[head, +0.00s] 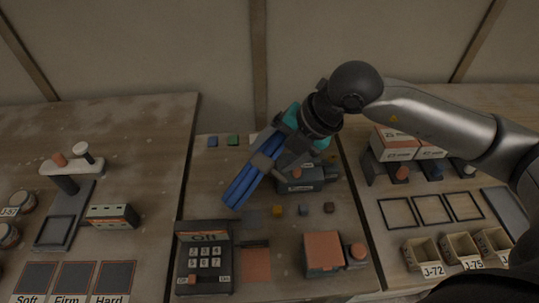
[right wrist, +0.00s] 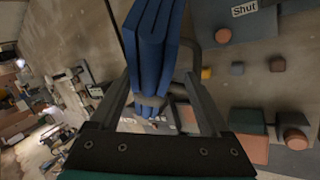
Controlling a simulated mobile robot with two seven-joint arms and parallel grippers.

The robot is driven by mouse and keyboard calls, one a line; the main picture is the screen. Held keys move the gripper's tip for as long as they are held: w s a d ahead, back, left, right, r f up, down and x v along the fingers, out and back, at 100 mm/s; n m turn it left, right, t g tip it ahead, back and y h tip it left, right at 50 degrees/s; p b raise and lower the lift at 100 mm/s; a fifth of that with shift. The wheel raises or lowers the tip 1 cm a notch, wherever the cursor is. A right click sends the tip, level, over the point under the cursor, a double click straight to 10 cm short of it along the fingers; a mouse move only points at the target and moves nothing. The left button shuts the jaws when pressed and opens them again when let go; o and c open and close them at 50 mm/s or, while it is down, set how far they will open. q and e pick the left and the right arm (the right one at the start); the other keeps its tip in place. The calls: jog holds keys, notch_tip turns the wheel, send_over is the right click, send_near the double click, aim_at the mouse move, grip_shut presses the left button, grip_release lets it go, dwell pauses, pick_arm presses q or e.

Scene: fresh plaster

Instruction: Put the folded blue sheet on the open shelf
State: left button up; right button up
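The folded blue sheet (head: 241,188) is a long bundle of several blue folds, held tilted above the middle table. My right gripper (head: 265,161) is shut on it near its upper end. In the right wrist view the blue sheet (right wrist: 152,38) runs up the picture from between the fingertips (right wrist: 150,101). A dark grey box-like unit (head: 312,177) with a small label stands just right of the sheet, partly hidden by my gripper. A "Shut" label shows in the right wrist view. I cannot make out which thing is the open shelf. My left gripper is out of view.
A keypad box (head: 204,263) stands at the front of the middle table, with an orange-topped block (head: 323,252) to its right. Small coloured cubes lie between. Labelled bins (head: 461,247) and boxes (head: 397,146) are on the right table. The left table holds a white-topped stand (head: 70,164).

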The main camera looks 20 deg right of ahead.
jog(key=v, duration=1)
jog(key=shift+p, duration=0.45)
jog(key=shift+s+d+r, duration=0.1)
jog(key=shift+r, duration=0.05)
